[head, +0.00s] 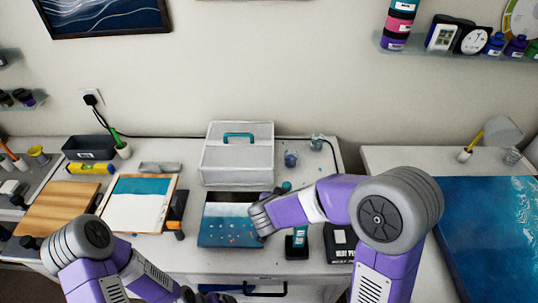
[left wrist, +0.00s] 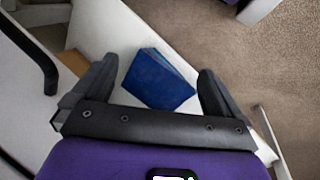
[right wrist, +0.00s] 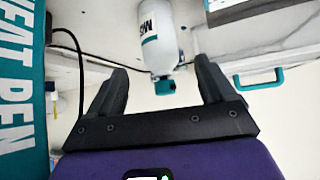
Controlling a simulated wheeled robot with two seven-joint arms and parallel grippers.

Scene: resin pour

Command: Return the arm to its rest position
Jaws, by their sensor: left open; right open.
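My left arm comes in at the bottom left of the head view, with its hand (head: 190,294) low at the table's front edge. In the left wrist view the left gripper (left wrist: 157,72) is open and empty, with a blue packet (left wrist: 158,80) lying beyond its fingers in a white drawer-like space. My right arm (head: 330,197) reaches left over the table, its wrist by the blue-and-white painted panel (head: 228,228); its fingers are hard to make out there. In the right wrist view the right gripper (right wrist: 162,70) is open, with a white bottle with a teal cap (right wrist: 160,40) beyond its fingers, apparently not held.
A grey case with a teal handle (head: 237,155) stands behind the panel. A teal-labelled bottle (head: 297,243) and a dark box (head: 340,243) stand near the right forearm. A drawer (head: 265,289) shows below the table edge. A large blue panel (head: 490,230) lies at right.

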